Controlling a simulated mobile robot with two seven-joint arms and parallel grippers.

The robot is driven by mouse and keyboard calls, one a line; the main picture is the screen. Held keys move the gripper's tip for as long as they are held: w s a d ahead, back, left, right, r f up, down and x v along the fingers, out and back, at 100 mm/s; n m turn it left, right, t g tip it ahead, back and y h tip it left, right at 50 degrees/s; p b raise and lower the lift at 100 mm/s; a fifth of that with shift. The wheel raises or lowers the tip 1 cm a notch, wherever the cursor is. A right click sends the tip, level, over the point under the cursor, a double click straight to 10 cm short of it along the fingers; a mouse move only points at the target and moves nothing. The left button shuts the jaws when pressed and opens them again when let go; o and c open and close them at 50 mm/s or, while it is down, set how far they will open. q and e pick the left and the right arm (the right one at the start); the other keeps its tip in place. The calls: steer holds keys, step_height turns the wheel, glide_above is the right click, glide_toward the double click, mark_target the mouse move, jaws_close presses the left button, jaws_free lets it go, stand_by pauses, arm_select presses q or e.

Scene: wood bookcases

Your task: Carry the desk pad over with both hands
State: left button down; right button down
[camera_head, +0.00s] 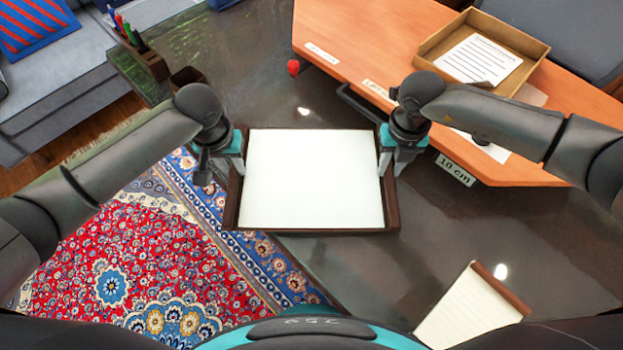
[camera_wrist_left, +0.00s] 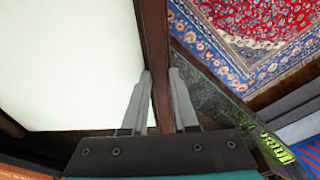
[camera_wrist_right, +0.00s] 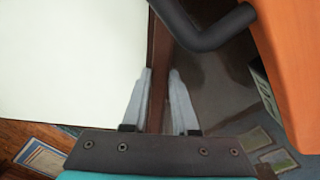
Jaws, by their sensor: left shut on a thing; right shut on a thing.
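The desk pad (camera_head: 313,180) is a white sheet in a dark brown frame, in the middle of the head view. My left gripper (camera_head: 236,165) is shut on its left side rail. In the left wrist view the fingers (camera_wrist_left: 160,105) stand on both sides of the brown rail (camera_wrist_left: 154,40). My right gripper (camera_head: 388,160) is shut on its right side rail. In the right wrist view its fingers (camera_wrist_right: 160,105) also straddle the rail (camera_wrist_right: 159,70). The pad looks roughly level between the two grippers, over the edge of the dark glossy table and the rug.
An orange desktop (camera_head: 370,40) with labels and a box tray (camera_head: 440,50) is at the upper right. A dark bar handle (camera_head: 360,105) is close to the pad's right rail. A notepad (camera_head: 470,305) lies at the lower right. A pen holder (camera_head: 145,55) is at the upper left. The dark table (camera_head: 330,265) has free room in front.

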arm_select(q)
steer(key=shift+f+b, duration=0.55)
steer(key=shift+f, duration=0.15)
arm_select(e)
steer(key=shift+f, duration=0.65)
arm_select(q)
steer(key=c, duration=1.1)
jaws_free()
steer(key=shift+c, duration=0.2)
arm_select(e)
steer(key=c, duration=1.1)
jaws_free()
steer(key=shift+f, duration=0.1)
steer(key=shift+c, duration=0.2)
arm_select(q)
steer(key=o, duration=0.5)
steer(key=shift+c, duration=0.2)
arm_select(e)
steer(key=o, duration=0.5)
steer(key=shift+c, duration=0.2)
arm_select(q)
step_height(320, 180, up, 12)
steer(key=s, duration=0.1)
steer(key=shift+s, duration=0.25)
arm_select(e)
step_height(320, 180, up, 12)
